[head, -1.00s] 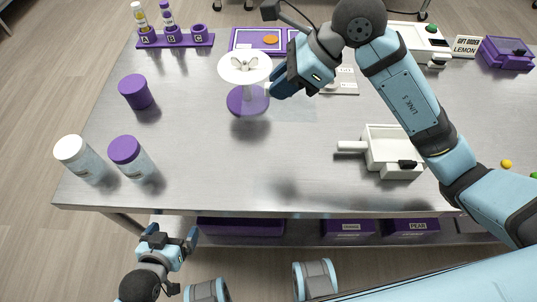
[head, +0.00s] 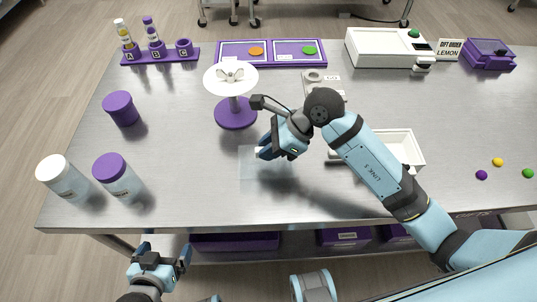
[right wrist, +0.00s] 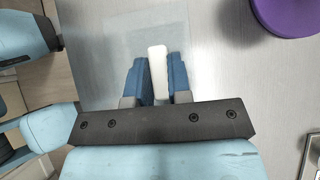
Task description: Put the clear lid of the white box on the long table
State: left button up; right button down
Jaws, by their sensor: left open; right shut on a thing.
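The clear lid (head: 248,178) is a faint see-through square over the grey long table (head: 200,205), left of the arm. My right gripper (head: 265,150) is shut on its white handle. In the right wrist view the white handle (right wrist: 157,62) sits between the blue fingers, with the faint clear pane (right wrist: 118,62) around it. I cannot tell whether the lid touches the tabletop. The white box (head: 412,143) stands open on the table, partly hidden by my right arm. My left gripper (head: 165,252) is open and empty in front of the table's near edge.
A purple stand with a white round top (head: 231,78) is just behind the lid. Two purple-topped containers (head: 121,108) (head: 116,178) and a white-capped jar (head: 62,180) stand at left. Small balls (head: 497,162) lie at right. The front middle of the table is clear.

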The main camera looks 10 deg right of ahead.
jog(key=shift+f, duration=1.6)
jog(key=shift+f, duration=0.1)
jog(key=shift+f+b, duration=0.15)
jog(key=shift+b, duration=0.15)
jog(key=c, duration=1.1)
grip_release()
jog(key=shift+o, duration=0.2)
jog(key=shift+r+p, duration=0.3)
jog(key=v, duration=1.2)
jog(key=shift+p, duration=0.35)
jog(key=shift+s+d+f, duration=0.1)
